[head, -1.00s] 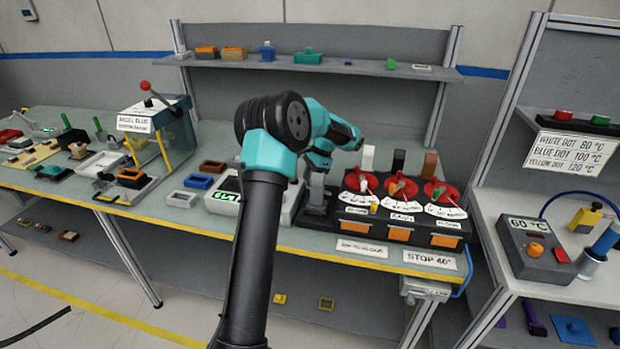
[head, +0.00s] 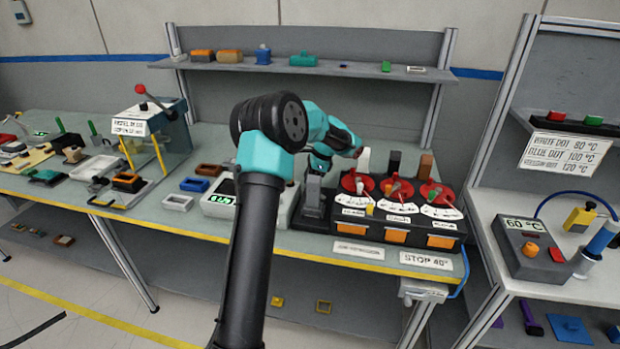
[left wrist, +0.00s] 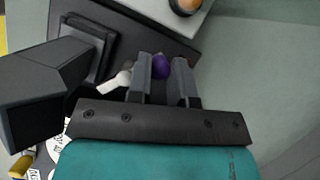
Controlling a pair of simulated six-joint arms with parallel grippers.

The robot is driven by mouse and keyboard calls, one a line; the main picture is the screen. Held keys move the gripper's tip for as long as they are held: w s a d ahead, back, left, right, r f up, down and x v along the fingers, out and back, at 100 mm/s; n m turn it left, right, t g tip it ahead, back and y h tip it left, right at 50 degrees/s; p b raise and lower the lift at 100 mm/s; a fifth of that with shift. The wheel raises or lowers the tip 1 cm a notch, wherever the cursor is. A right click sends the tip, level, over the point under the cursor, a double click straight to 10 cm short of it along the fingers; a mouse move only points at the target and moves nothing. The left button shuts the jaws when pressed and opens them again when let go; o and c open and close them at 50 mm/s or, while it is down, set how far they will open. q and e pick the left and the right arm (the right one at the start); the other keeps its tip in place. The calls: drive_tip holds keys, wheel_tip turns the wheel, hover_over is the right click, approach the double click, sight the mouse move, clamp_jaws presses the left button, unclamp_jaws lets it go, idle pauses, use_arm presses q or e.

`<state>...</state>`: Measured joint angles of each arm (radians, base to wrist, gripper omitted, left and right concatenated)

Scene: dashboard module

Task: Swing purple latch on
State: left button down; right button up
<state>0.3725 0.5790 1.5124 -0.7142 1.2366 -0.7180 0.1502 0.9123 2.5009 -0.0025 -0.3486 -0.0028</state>
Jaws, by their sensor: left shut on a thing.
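The purple latch knob (left wrist: 162,66) shows in the left wrist view between the two grey fingers of my left gripper (left wrist: 163,78), which is shut on it. A pale, round-ended lever (left wrist: 119,81) lies just left of the fingers. In the head view my left gripper (head: 319,163) is low over the back of a black base, behind a grey upright block (head: 313,192). The purple knob is hidden there. My right gripper is not in view.
The grey block (left wrist: 45,98) stands close left of my gripper in the wrist view. To the right in the head view is a black dial module (head: 397,224) with red dials. A white readout box (head: 222,200) stands left. A shelf (head: 335,68) runs behind.

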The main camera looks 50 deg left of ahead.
use_arm(q)
drive_tip(key=c, duration=1)
unclamp_jaws()
drive_tip(key=shift+r, duration=0.1)
drive_tip(key=v, duration=1.7)
drive_tip(key=shift+w+d, duration=0.1)
drive_tip(key=shift+d, duration=0.05)
